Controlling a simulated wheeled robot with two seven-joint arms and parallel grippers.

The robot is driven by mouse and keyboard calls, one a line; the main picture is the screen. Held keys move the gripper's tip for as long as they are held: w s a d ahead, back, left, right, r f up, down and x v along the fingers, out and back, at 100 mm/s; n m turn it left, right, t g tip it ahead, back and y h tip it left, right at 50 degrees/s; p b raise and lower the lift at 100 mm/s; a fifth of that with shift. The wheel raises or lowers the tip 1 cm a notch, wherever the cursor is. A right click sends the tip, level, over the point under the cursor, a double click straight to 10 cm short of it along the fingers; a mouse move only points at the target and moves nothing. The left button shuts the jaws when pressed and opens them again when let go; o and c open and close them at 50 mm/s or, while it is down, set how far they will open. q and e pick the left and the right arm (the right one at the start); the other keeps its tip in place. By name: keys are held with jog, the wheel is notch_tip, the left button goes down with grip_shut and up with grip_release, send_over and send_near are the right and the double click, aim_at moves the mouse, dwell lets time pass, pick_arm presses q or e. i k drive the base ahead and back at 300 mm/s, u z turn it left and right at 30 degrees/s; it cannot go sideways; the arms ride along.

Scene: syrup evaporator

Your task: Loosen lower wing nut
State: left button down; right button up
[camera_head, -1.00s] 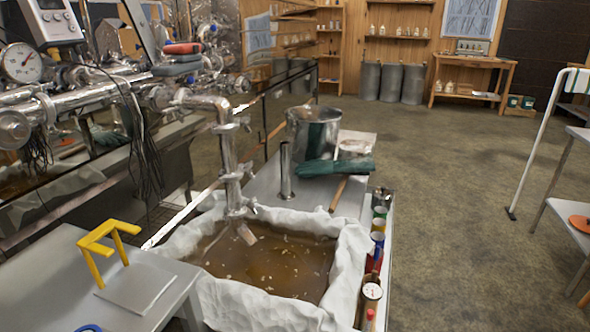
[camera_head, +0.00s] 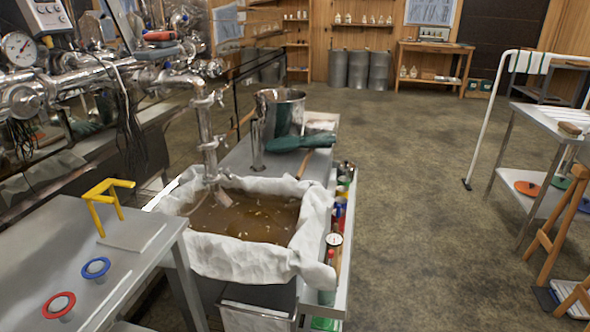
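A steel pipe (camera_head: 207,125) drops from the evaporator into the cloth-lined tank (camera_head: 238,265) of brown liquid. Small clamps with wing-like handles sit along it. The lowest wing nut (camera_head: 225,172) sticks out to the right of the bottom clamp, just above the liquid. Another wing nut (camera_head: 220,97) sits higher, near the elbow. The nuts are small, and I cannot tell how tight they are. The pipe's lower end slants right at the liquid. Neither of my grippers is in view.
Open floor (camera_head: 410,220) lies to the right.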

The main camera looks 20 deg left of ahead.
aim_at(226, 171)
jog(key=z, duration=0.65)
jog(key=i, duration=1.2)
jog(key=u, duration=2.3)
